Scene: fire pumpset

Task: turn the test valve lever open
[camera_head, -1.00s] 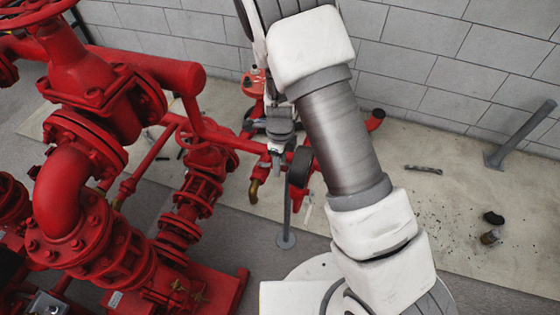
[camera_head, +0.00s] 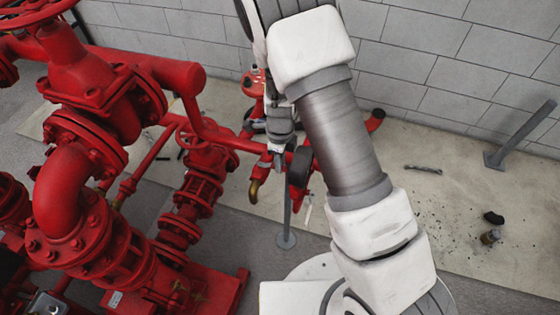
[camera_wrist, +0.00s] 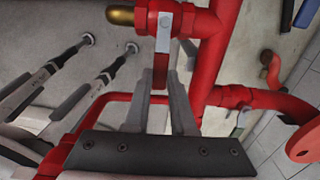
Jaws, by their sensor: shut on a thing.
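The test valve (camera_wrist: 165,20) is at the top of the wrist view, on a red pipe with a brass outlet (camera_wrist: 120,15) at its left. Its lever (camera_wrist: 160,72) has a silver plate at the valve and a red grip pointing down in the picture toward my gripper. My gripper (camera_wrist: 161,85) is shut on the red grip, one finger on each side. In the head view my gripper (camera_head: 279,152) is beside the red pipework, and the brass outlet (camera_head: 254,191) shows below left. The lever is hidden there by my wrist.
Large red pipes and flanged valves (camera_head: 90,150) fill the left side. A grey support post (camera_head: 287,215) stands below the gripper. A block wall (camera_head: 430,60) is behind.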

